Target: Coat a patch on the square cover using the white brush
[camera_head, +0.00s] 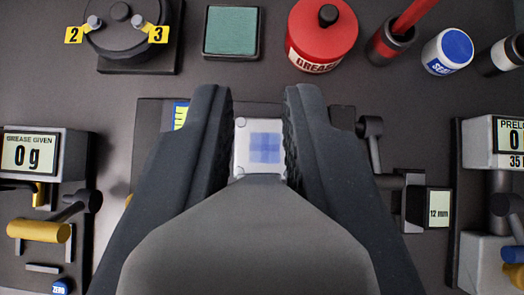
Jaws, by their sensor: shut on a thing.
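My gripper (257,92) reaches up the middle of the view, its two dark fingers closed against the sides of a small white square piece. This looks like the square cover (242,160); it has a blue patch (265,148) crossed by darker bands and a small round mark at its upper left corner. Its lower edge meets the grey body of my gripper. I cannot make out a white brush. A red handle (408,17) stands tilted in a dark and red cup (390,45) at the upper right.
A dark fixture (150,112) lies behind the fingers. A red grease can (322,35), a teal square pad (231,30) and a blue-lidded jar (447,52) stand beyond.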

